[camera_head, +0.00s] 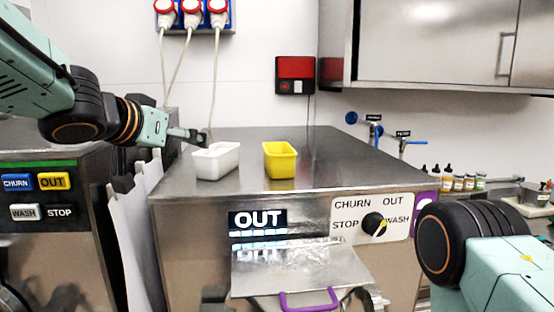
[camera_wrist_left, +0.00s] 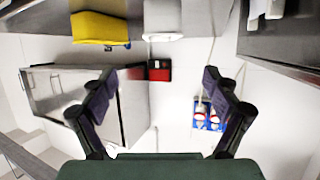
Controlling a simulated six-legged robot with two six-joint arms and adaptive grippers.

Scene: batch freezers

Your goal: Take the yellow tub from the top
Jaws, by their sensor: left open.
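The yellow tub (camera_head: 281,165) stands upright on the steel top of the middle freezer (camera_head: 340,165), right of a white tub (camera_head: 216,163). My left gripper (camera_head: 194,137) is behind and slightly left of the white tub in the head view, apart from the yellow tub. In the left wrist view, the fingers of my left gripper (camera_wrist_left: 157,88) are spread wide with nothing between them. That view is upside down: the yellow tub (camera_wrist_left: 99,28) shows at top left and the white tub (camera_wrist_left: 163,20) at top middle. My right gripper is out of view.
A control panel (camera_head: 350,217) with a black knob and an OUT display (camera_head: 258,222) are on the freezer's front, above a steel chute lid (camera_head: 300,266). A second freezer (camera_head: 40,220) stands left. Small bottles (camera_head: 458,182) stand right. The freezer top right of the yellow tub is clear.

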